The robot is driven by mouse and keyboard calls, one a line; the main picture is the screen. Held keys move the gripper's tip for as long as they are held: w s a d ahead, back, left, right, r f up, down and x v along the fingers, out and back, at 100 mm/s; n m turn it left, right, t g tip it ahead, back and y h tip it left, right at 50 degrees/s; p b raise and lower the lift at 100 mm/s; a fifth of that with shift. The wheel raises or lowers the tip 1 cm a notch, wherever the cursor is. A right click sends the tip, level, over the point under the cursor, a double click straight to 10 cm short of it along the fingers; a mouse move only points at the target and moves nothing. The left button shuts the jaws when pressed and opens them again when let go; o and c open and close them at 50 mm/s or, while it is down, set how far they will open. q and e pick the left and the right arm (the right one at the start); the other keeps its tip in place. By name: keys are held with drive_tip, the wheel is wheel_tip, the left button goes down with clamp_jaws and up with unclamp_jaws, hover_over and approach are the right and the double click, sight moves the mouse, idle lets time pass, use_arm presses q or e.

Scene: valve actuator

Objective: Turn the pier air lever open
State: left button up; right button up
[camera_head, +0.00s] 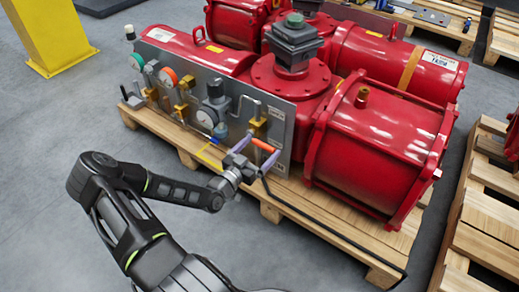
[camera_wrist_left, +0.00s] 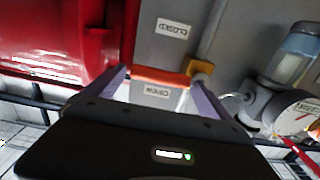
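The orange lever (camera_head: 263,146) sits on the lower right part of the grey panel of the red actuator. In the left wrist view the orange lever (camera_wrist_left: 160,76) runs across from a brass valve body (camera_wrist_left: 201,70). My left gripper (camera_head: 255,151) is at the lever, its two purple-grey fingers spread apart. In the left wrist view the open fingers (camera_wrist_left: 160,92) stand on either side of the lever; I cannot tell if they touch it. An OPEN label (camera_wrist_left: 157,91) shows between the fingers, and a CLOSED label (camera_wrist_left: 173,27) is farther up. My right gripper is not in view.
The panel also carries gauges (camera_head: 167,77), a regulator (camera_head: 213,107) and other brass valves. A gauge (camera_wrist_left: 295,110) is close to the right finger in the wrist view. The actuator stands on a wooden pallet (camera_head: 330,220). A yellow post (camera_head: 48,35) stands at the upper left.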

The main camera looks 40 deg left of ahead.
use_arm(q)
drive_tip(key=c, duration=1.9)
drive_tip(key=shift+r+n, duration=0.2)
drive_tip(key=shift+n, duration=0.1)
drive_tip(key=shift+s+a+r+n+p, duration=0.1)
drive_tip(key=shift+a+r+n+p, duration=1)
drive_tip(key=shift+n, duration=1.7)
drive_tip(key=shift+w+a+r+n+p, duration=0.1)
drive_tip(key=shift+a+r+n+p, duration=1.05)
drive_tip(key=shift+n, duration=1.65)
drive_tip(key=shift+s+a+r+n+p, duration=0.1)
drive_tip(key=shift+a+r+n+p, duration=1)
drive_tip(key=shift+n, duration=1.7)
drive_tip(key=shift+a+f+b, duration=0.2)
drive_tip(key=shift+a+b, duration=0.1)
drive_tip(key=shift+b, duration=0.15)
drive_tip(key=o, duration=2.1)
